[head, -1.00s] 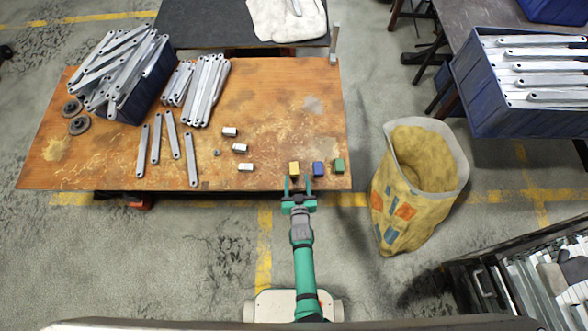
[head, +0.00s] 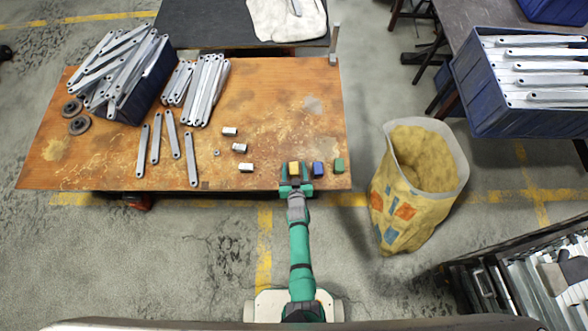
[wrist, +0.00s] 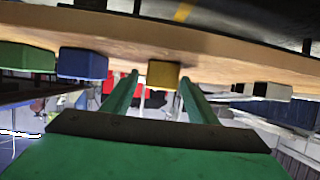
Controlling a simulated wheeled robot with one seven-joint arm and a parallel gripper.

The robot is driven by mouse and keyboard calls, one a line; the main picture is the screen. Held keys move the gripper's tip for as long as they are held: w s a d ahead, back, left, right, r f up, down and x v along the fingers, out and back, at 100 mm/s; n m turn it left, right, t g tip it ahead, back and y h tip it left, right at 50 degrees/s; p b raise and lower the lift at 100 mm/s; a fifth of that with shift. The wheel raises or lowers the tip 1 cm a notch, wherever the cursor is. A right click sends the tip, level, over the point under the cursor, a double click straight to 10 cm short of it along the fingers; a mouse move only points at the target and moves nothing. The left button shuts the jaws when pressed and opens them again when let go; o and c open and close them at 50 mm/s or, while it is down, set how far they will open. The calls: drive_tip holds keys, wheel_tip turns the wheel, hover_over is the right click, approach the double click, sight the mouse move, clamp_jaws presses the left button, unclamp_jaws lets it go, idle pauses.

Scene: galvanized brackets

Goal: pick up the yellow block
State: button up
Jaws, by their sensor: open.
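The yellow block (head: 293,168) sits near the front edge of the wooden table (head: 270,120). My gripper (head: 295,174) is at that edge, open, with its green fingers on either side of the yellow block. In the wrist view, which is upside down, the yellow block (wrist: 163,74) shows between the fingertips of my gripper (wrist: 158,79). I cannot tell whether either finger touches it.
A blue block (head: 318,169) stands close to the right of my gripper, then a green block (head: 339,165). Metal pieces lie to the left, with a white-faced one (head: 246,167) nearest. A yellow sack (head: 408,215) stands on the floor to the right.

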drive_tip(key=c, duration=1.2)
drive_tip(key=shift+c, duration=0.2)
drive_tip(key=shift+r, duration=0.2)
